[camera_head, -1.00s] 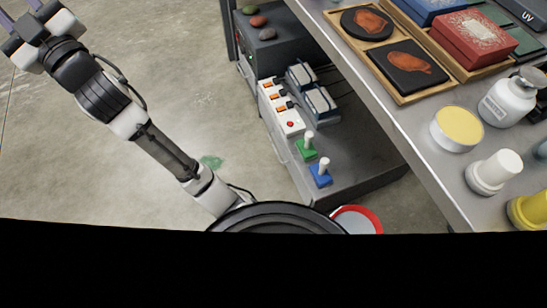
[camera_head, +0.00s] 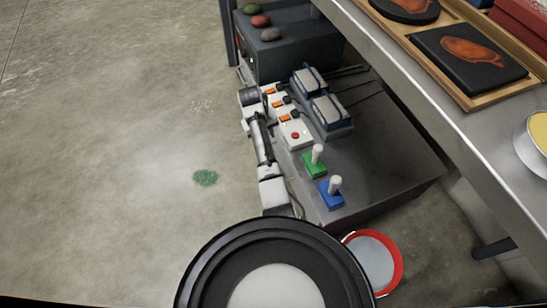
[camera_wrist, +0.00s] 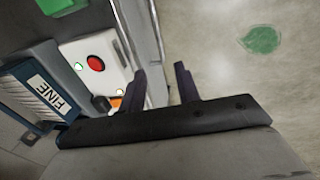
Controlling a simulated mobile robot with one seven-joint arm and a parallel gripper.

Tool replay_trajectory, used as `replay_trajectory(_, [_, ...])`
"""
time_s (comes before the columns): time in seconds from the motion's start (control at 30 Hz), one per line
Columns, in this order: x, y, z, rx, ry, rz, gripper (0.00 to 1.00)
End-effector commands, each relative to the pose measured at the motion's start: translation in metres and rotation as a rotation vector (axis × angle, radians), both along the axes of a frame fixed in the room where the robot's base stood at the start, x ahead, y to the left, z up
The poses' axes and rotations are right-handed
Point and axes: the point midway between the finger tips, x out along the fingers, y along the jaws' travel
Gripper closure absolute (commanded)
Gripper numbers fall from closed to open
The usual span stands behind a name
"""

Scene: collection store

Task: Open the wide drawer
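The wrist view shows a grey metal front edge (camera_wrist: 137,35) with a thin pale handle bar (camera_wrist: 158,40) running along it. I take this to be the wide drawer; its full face is out of view. My gripper (camera_wrist: 162,75) is open, its two dark fingers apart. The bar runs towards the gap between the fingers; I cannot tell whether they touch it. In the head view my arm lies along the floor side of the low dark cabinet (camera_head: 390,165), hiding most of that side. My fingertips cannot be made out there.
A white switch panel with a red button (camera_head: 295,135), blue-grey boxes (camera_head: 330,112), and green (camera_head: 315,165) and blue (camera_head: 331,194) joysticks stand on the cabinet. A steel table (camera_head: 440,115) overhangs at right. A red-rimmed bucket (camera_head: 375,262) is near my base.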

Motion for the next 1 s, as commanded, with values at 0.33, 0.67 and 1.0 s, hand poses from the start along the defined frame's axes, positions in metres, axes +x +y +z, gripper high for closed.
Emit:
replay_trajectory(0.33, [-0.003, -0.015, -0.052, -0.008, 0.037, -0.015, 0.68])
replay_trajectory(0.67, [0.002, -0.026, -0.117, -0.007, 0.033, -0.013, 0.68])
replay_trajectory(1.0, [0.004, -0.030, -0.141, -0.007, 0.031, -0.012, 0.68])
